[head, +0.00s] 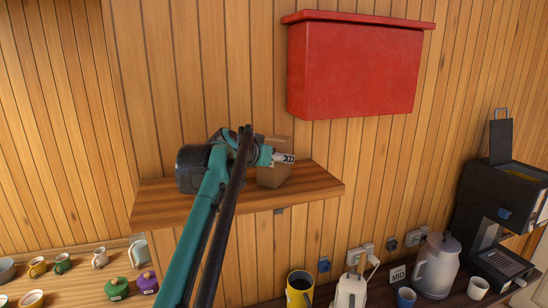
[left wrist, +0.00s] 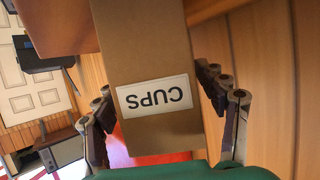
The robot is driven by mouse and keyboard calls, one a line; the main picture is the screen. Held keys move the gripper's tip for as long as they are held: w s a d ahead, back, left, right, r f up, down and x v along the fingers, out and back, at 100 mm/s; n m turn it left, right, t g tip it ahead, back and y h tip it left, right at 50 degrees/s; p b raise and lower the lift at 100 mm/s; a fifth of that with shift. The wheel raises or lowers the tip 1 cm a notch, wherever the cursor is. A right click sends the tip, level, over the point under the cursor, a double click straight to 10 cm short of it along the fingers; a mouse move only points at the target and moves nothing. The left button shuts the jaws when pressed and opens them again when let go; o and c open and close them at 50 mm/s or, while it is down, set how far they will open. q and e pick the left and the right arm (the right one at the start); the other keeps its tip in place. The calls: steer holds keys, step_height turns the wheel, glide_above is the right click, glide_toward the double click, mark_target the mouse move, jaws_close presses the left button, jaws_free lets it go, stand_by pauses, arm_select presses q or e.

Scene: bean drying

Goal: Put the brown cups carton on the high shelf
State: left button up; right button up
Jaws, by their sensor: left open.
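The brown cups carton (head: 272,176) stands upright on the high wooden shelf (head: 315,183), near its right part. In the left wrist view the carton (left wrist: 150,45) fills the middle, with its white CUPS label upside down. My left gripper (head: 281,158) is at the carton's upper part. In the left wrist view the left gripper (left wrist: 155,88) is open, with one finger on each side of the carton. A gap shows by the right finger; whether the left finger touches is unclear. My arm hides part of the shelf. My right gripper is not in view.
A red box (head: 355,70) hangs on the wall above and right of the shelf. The shelf's right end is bare.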

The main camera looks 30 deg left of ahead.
arm_select(q)
steer(key=shift+s+r, duration=0.2)
steer(key=shift+s, duration=0.25)
steer(key=a+b+v, duration=0.1)
steer(key=b+v, duration=0.1)
steer(key=v, duration=0.8)
steer(key=shift+s+d+r, duration=0.15)
steer(key=shift+s+d, duration=0.25)
steer(key=shift+d, duration=0.1)
